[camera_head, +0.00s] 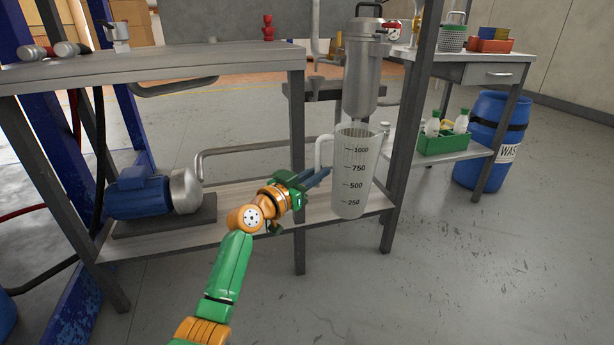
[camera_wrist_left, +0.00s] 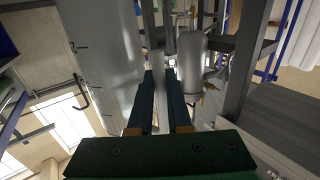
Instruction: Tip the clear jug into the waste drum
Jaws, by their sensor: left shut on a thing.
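The clear jug (camera_head: 353,180), with black marks from 250 to 1000, is upright below a steel vessel (camera_head: 361,85) in the head view. Its handle (camera_head: 324,150) points left. My left gripper (camera_head: 318,178) is shut on the jug's handle, low on its left side. In the left wrist view the two dark fingers (camera_wrist_left: 160,95) lie on either side of a pale bar, with the jug's wall (camera_wrist_left: 108,65) to the left. I cannot tell whether the jug's base touches the shelf. The blue waste drum (camera_head: 486,140) stands on the floor at the right. My right gripper is not in view.
A workbench (camera_head: 170,68) with a lower shelf (camera_head: 255,215) and grey legs stands around the jug. A blue pump (camera_head: 138,195) sits on that shelf. A second table (camera_head: 462,68) with a green bottle crate (camera_head: 442,145) stands before the drum. The floor at front right is clear.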

